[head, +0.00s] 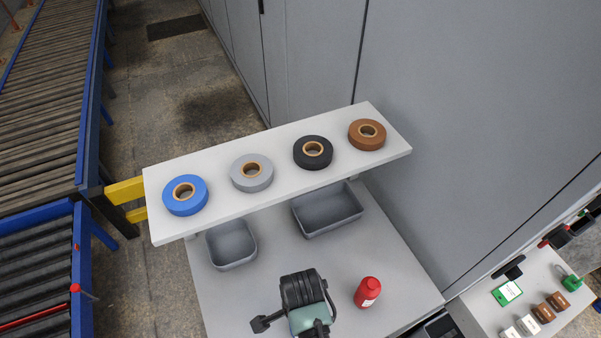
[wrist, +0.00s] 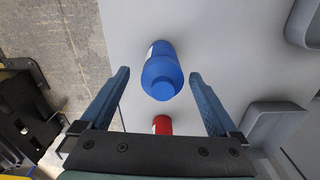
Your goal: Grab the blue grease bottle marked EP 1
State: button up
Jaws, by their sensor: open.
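The blue bottle (wrist: 162,68) shows in the wrist view, with a blue cap and the edge of a white label; its marking cannot be read. My gripper (wrist: 160,75) is open, with one blue finger on each side of the bottle. Gaps show between the bottle and both fingers, and I cannot tell how far along the fingers it reaches. In the head view the blue bottle does not show, and my wrist (head: 305,300) hides part of the table and the fingers.
A red bottle (head: 367,292) stands right of my wrist; it also shows below the blue one in the wrist view (wrist: 162,125). Two grey bins (head: 231,262) (head: 345,230) sit under a raised white shelf (head: 222,216) holding several tape rolls. A grey cabinet wall (head: 470,120) is behind.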

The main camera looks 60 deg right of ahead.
jog(key=shift+w+f, duration=0.15)
jog(key=shift+f, duration=1.65)
grip_shut()
